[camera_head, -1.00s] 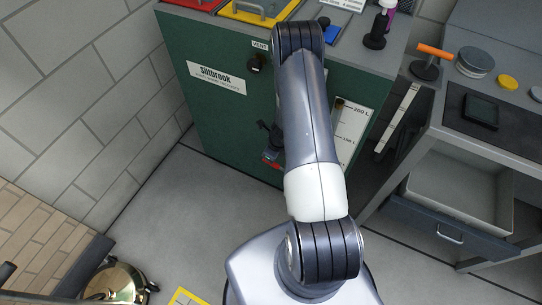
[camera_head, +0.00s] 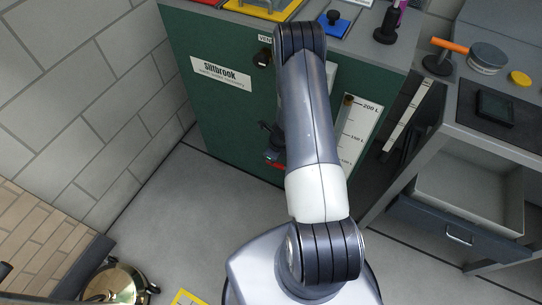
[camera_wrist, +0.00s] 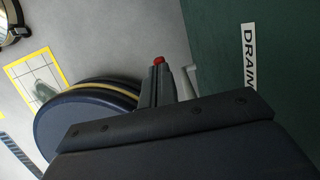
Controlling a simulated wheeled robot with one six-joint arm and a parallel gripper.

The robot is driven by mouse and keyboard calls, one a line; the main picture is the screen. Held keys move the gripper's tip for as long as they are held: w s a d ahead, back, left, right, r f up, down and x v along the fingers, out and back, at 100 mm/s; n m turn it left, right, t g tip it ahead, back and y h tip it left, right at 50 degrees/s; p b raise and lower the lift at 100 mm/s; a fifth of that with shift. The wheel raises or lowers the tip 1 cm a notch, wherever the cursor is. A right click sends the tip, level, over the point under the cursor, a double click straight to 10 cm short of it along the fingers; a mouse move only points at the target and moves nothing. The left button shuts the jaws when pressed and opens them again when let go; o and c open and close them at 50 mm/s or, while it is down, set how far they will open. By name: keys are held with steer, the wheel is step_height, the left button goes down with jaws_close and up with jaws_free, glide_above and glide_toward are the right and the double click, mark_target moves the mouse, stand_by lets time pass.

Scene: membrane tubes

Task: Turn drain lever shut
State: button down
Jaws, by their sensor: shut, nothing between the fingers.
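The drain lever appears as a small red piece (camera_head: 272,159) low on the green cabinet front, partly hidden by my arm. In the wrist view its red end (camera_wrist: 159,61) shows just beyond my fingertips. The DRAIN label (camera_wrist: 249,55) is on the green panel to the right. My gripper (camera_wrist: 157,78) is shut and empty, its fingers close beside the red end; I cannot tell whether they touch. In the head view my gripper is mostly hidden behind my arm. The lever's pivot and most of its length are hidden.
The green cabinet (camera_head: 222,115) carries a VENT fitting (camera_head: 263,58) and a litre scale (camera_head: 354,135). A bench with an open drawer (camera_head: 458,232) stands at right. A brass pot (camera_head: 118,284) is on the floor at lower left. A yellow-framed floor marking (camera_wrist: 35,72) is nearby.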

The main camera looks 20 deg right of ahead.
steer(key=shift+f, duration=0.2)
steer(key=p+v, duration=0.2)
steer(key=v, duration=0.5)
steer(key=shift+r, duration=0.4)
steer(key=shift+b+x, duration=0.9)
steer(key=shift+x, duration=2.7)
steer(key=shift+s, duration=0.1)
